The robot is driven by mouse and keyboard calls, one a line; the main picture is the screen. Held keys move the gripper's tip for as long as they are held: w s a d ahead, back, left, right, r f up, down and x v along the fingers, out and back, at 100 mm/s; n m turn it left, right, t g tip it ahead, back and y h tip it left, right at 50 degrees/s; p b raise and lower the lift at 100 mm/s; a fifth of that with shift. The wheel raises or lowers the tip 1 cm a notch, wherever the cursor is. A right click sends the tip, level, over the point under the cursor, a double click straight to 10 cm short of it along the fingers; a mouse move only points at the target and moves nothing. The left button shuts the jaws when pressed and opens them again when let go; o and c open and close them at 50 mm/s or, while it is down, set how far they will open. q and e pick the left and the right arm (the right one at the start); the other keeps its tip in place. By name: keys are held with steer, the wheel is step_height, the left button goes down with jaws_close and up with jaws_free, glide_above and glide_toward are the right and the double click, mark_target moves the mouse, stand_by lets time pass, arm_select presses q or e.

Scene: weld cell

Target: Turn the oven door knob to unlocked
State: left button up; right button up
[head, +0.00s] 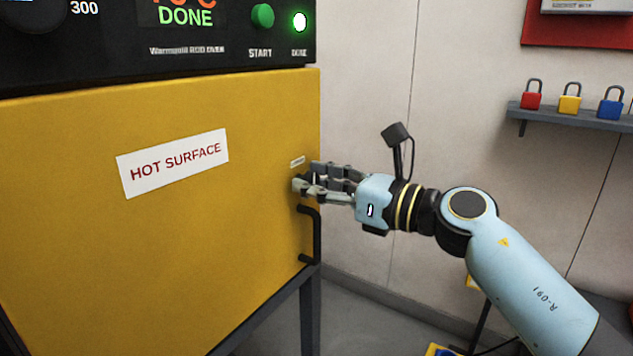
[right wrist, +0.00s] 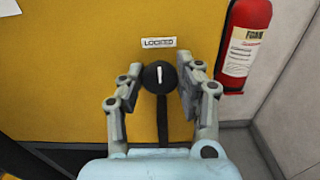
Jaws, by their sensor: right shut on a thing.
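The yellow oven door (head: 150,240) is closed. Its knob (right wrist: 158,77) is a round black disc with a white pointer line standing nearly upright, below a small label (right wrist: 159,43) that reads LOCKED. My right gripper (head: 306,179) is at the door's right edge, with its fingers on either side of the knob in the right wrist view (right wrist: 160,80), shut on it. In the head view the fingers hide the knob. My left gripper is in neither view.
A black door handle (head: 316,236) sits just below my right gripper. A red foam extinguisher (right wrist: 245,45) stands to the right of the oven. Several padlocks sit on a wall shelf (head: 570,115). The control panel (head: 120,40) reads DONE, with a lit green lamp (head: 299,21).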

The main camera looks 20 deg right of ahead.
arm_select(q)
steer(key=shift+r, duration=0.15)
arm_select(e)
steer(key=shift+r, duration=0.1)
steer(key=shift+r+m+p, duration=0.15)
steer(key=shift+m+p, duration=0.65)
steer(key=shift+p, duration=0.1)
steer(key=m+p, duration=0.7)
steer(key=shift+w+d, duration=0.1)
steer(key=m+p, duration=0.4)
steer(key=m, duration=0.1)
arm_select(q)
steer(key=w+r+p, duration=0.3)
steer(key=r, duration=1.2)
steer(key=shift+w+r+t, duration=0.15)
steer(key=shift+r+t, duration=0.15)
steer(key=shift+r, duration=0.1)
arm_select(e)
steer(key=shift+f+m, duration=0.2)
steer(key=shift+m, duration=0.9)
steer(key=shift+f+m, duration=0.15)
steer(key=shift+m, duration=0.95)
steer(key=o, duration=1.2)
steer(key=shift+f, duration=0.1)
steer(key=shift+c, duration=0.2)
